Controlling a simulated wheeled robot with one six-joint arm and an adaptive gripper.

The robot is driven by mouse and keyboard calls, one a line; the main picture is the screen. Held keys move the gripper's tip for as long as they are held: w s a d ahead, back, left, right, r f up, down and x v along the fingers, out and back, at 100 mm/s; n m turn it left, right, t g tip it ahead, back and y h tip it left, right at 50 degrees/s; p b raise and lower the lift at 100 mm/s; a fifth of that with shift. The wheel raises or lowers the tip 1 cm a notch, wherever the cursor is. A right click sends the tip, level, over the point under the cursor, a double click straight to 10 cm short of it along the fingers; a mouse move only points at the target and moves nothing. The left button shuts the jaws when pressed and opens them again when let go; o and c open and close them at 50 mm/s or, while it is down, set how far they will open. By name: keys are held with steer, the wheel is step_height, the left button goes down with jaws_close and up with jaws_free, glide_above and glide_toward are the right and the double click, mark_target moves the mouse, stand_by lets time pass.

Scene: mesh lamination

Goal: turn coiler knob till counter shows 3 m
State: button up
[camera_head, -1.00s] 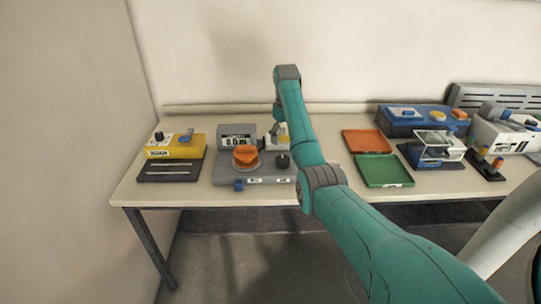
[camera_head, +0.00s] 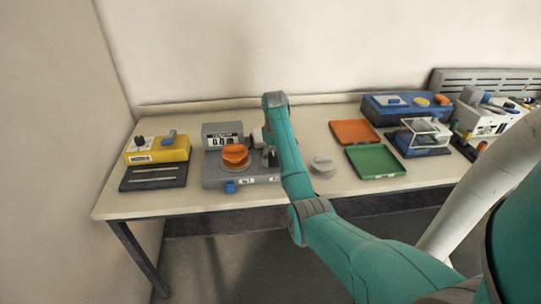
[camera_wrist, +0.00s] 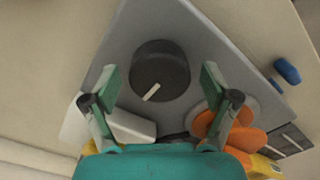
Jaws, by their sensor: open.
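The coiler is a grey machine (camera_head: 212,180) on the table, with an orange spool (camera_head: 235,155) on top. Its counter (camera_head: 222,140) stands behind the spool; the digits look like 0.0 but are too small to read surely. The black knob (camera_wrist: 160,62) shows in the wrist view, with a white pointer line aimed down and slightly left. My gripper (camera_wrist: 161,78) is open, its green fingers apart on either side of the knob, with visible gaps. I cannot tell how high the fingertips are above it.
A blue tab (camera_head: 230,188) sticks out at the coiler's front. A yellow device (camera_head: 158,149) stands left. Right of my arm are a pale round piece (camera_head: 322,166), an orange tray (camera_head: 354,132) and a green tray (camera_head: 376,161). Bare table lies around the pale piece.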

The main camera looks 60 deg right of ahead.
steer(key=shift+c, duration=0.3)
steer(key=c, duration=1.1)
